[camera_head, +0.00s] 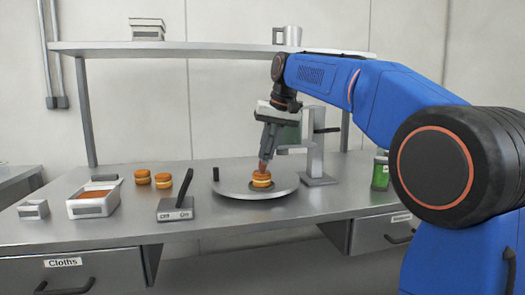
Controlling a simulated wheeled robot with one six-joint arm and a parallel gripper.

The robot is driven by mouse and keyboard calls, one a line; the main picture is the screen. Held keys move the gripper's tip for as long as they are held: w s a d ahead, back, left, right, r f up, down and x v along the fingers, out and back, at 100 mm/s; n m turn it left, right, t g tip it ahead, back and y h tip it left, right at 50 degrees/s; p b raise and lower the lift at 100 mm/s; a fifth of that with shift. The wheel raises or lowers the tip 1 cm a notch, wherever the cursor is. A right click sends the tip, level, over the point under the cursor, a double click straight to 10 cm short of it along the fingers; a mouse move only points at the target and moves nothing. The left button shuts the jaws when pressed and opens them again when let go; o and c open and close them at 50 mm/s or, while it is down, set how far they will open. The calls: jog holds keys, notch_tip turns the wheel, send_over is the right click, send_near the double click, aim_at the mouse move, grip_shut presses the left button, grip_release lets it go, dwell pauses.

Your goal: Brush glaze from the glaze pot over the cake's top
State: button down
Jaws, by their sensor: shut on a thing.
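A small layered cake (262,181), orange-brown with a pale middle band, sits on the round grey turntable (225,187). My gripper (267,152) points down above the cake and is shut on a reddish-brown thing, seemingly the brush (264,165). Its lower end is at or just over the cake's top; I cannot tell whether it touches. My fingers hide most of it. A pale open tub (92,209) with orange-brown contents stands at the left of the bench and may be the glaze pot; its label is too small to read.
Two similar cakes (163,180) stand behind a labelled block with a dark handle (177,209). A small grey box (33,210) is at far left. A shelf (200,48) spans above.

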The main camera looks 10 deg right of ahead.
jog(key=shift+s+a+f, duration=0.15)
jog(key=shift+s+a, duration=0.2)
jog(key=shift+a, duration=0.15)
jog(key=shift+s+a+f, duration=0.1)
jog(key=shift+s+a, duration=0.2)
jog(key=shift+a, duration=0.2)
dwell(2.2)
notch_tip(320, 180, up, 6)
dwell(0.8)
jog(key=shift+r, duration=0.1)
jog(key=shift+r, duration=1.4)
